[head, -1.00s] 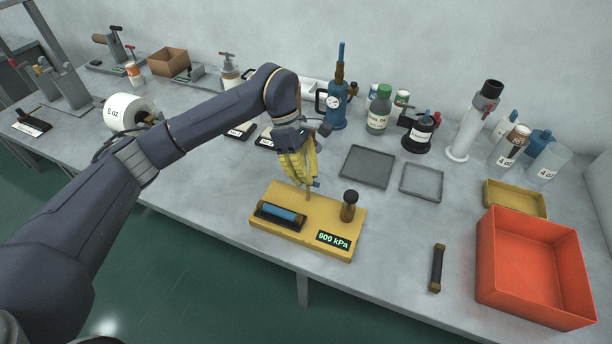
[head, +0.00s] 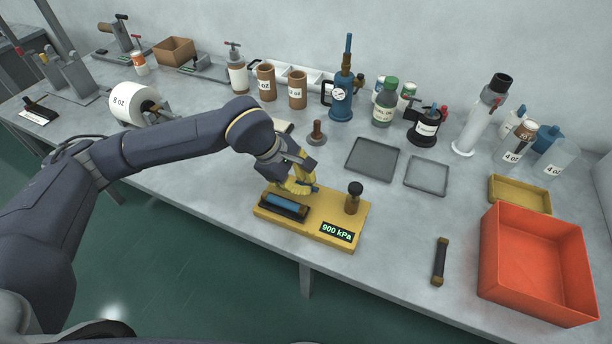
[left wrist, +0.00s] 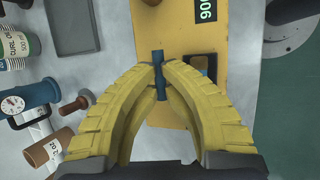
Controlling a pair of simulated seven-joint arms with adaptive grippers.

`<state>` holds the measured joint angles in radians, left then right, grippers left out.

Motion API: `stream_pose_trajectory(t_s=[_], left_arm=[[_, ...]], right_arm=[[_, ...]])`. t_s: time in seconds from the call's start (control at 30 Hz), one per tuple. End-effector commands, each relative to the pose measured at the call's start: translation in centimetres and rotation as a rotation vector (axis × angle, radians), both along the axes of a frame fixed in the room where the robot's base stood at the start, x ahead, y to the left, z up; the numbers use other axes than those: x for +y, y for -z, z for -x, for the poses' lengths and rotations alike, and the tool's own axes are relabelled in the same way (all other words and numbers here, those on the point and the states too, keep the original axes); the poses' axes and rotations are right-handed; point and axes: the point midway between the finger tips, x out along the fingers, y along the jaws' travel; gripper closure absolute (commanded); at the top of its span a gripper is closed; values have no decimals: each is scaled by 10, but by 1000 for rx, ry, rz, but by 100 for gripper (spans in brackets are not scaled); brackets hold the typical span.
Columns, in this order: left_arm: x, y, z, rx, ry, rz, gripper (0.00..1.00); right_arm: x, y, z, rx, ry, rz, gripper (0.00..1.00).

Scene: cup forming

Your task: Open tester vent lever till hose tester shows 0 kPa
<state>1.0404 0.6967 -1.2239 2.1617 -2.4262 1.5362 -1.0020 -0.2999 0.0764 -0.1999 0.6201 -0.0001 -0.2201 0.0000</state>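The yellow hose tester (head: 340,218) sits near the table's front edge. Its display (head: 337,232) reads 900 kPa. A blue hose piece (head: 285,206) lies in its dark cradle, and a dark-knobbed handle (head: 354,196) stands at its right. The blue vent lever (head: 315,188) sticks out beside my left gripper (head: 303,188), which is low over the tester's back edge. In the left wrist view, the yellow fingertips (left wrist: 161,68) are closed around the blue lever (left wrist: 159,88), one on each side. My right gripper is not in view.
A dark hose piece (head: 440,262) and an orange bin (head: 537,295) are to the right. Two grey trays (head: 372,160) lie behind the tester. A brown-knobbed stand (head: 317,134), a blue gauge pump (head: 341,98) and bottles stand further back.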

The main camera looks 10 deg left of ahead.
Motion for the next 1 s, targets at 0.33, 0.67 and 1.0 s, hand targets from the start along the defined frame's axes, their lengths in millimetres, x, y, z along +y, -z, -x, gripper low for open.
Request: stream_pose_trajectory(t_s=[0.33, 0.67, 1.0], left_arm=[[3, 7, 8, -103, -2, 28, 100], [3, 7, 8, -116, -2, 32, 100], [3, 7, 8, -116, -2, 32, 70]], right_arm=[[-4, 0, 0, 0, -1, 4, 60], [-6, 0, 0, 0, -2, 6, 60], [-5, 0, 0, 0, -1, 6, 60]])
